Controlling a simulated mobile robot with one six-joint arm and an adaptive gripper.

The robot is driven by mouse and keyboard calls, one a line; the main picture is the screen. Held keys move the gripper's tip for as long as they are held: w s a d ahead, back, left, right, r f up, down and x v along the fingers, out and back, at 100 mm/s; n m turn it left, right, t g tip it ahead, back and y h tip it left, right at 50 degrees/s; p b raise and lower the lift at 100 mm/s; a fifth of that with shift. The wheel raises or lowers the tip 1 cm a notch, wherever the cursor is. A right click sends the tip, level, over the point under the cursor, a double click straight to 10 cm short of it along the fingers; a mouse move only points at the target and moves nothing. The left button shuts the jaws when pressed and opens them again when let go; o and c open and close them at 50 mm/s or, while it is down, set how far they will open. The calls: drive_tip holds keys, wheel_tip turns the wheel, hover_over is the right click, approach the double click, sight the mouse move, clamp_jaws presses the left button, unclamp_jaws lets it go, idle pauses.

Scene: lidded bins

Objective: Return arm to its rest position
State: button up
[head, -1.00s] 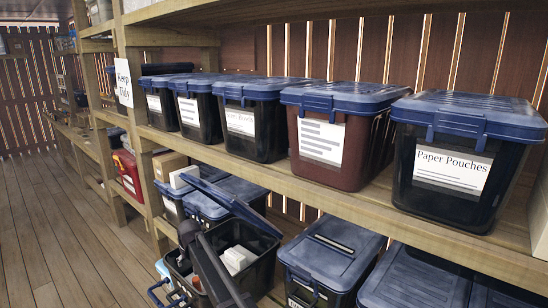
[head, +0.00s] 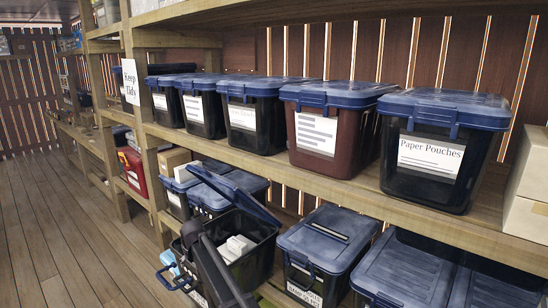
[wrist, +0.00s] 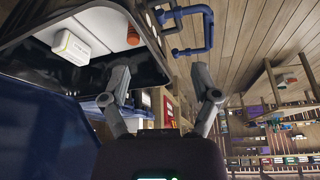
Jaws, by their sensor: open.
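My gripper (wrist: 165,88) shows in the wrist view with its two fingers spread apart and nothing between them. Beside it, at the upper left, is an open black bin (wrist: 150,62) with a white box (wrist: 77,46) and an orange object (wrist: 133,36) inside. In the head view my dark arm (head: 222,272) reaches up from the bottom edge in front of the same open bin (head: 262,252) on the lower shelf. The bin's blue lid (head: 232,192) is tilted up, and white boxes (head: 237,246) lie inside. My fingers are not clear in the head view.
Closed blue-lidded bins, one labelled Paper Pouches (head: 445,150), line the upper shelf (head: 330,185). A closed bin (head: 325,250) stands right of the open one. A cardboard box (head: 527,190) is at the right edge. The wooden floor (head: 70,230) at left is clear.

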drive_tip(key=s+d+f+m+g+h+b, duration=0.15)
drive_tip(key=s+d, duration=0.45)
drive_tip(key=d, duration=0.6)
drive_tip(key=s+d+f+m+b, duration=0.25)
drive_tip(key=s+d, duration=0.25)
drive_tip(key=d, duration=0.8)
drive_tip(key=s+d+f+m+g+h+b, duration=0.1)
drive_tip(key=s+d+f+b, duration=0.15)
drive_tip(key=s+d, duration=0.65)
drive_tip(key=s+d+f+m, duration=0.1)
drive_tip(key=s+d, duration=0.2)
drive_tip(key=d, duration=0.3)
drive_tip(key=s+d+f+g+b, duration=0.1)
drive_tip(key=s+d+f, duration=0.1)
drive_tip(key=s+d, duration=0.2)
drive_tip(key=d, duration=0.3)
drive_tip(key=shift+s+m, duration=0.15)
drive_tip(key=shift+m, duration=0.25)
drive_tip(key=shift+d, duration=0.1)
